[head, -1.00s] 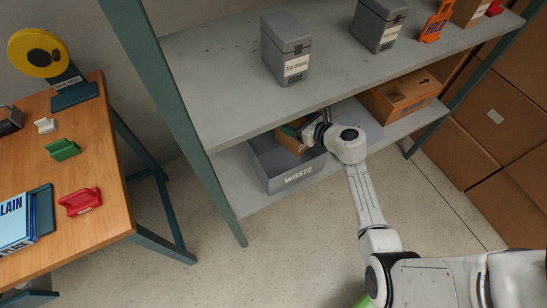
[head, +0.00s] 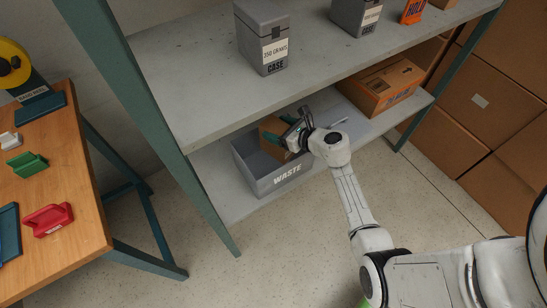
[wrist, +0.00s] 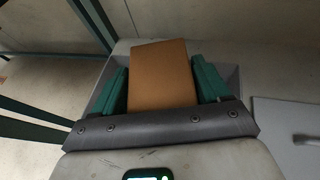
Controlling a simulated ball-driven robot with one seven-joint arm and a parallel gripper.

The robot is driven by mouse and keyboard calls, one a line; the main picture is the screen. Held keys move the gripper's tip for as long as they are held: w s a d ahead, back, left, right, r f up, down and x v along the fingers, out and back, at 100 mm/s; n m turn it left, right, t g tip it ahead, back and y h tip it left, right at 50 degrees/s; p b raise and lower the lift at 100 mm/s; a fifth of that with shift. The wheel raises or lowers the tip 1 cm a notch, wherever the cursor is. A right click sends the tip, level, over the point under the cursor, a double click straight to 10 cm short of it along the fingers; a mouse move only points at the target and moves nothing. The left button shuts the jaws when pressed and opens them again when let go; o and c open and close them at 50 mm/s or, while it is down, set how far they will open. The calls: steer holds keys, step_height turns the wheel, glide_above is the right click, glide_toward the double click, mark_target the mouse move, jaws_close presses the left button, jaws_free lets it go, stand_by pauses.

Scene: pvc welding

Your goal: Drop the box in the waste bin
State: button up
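A plain brown box (head: 271,134) is at my gripper, over the grey waste bin (head: 246,168) marked WASTE. The bin stands on the lower shelf at left. My gripper (head: 290,137) reaches in over the bin's right part from the right. In the wrist view, the box (wrist: 160,75) sits between the two green fingers of my gripper (wrist: 160,85), which lie close along both its sides. The grey bin (wrist: 232,78) shows around and behind it. The box's lower end is hidden in the head view, so I cannot tell whether it touches the bin floor.
The upper shelf (head: 190,110) with grey cases (head: 264,38) hangs above the bin. An orange-brown carton (head: 380,87) stands right of the bin on the lower shelf. A green shelf post (head: 165,150) is at left, with a wooden table (head: 75,180) beyond.

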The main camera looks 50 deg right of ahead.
steer(key=o, duration=0.4)
steer(key=shift+o, duration=0.2)
steer(key=p+v, duration=0.1)
steer(key=v, duration=0.9)
steer(key=shift+s+r, duration=0.2)
steer(key=shift+s, duration=0.15)
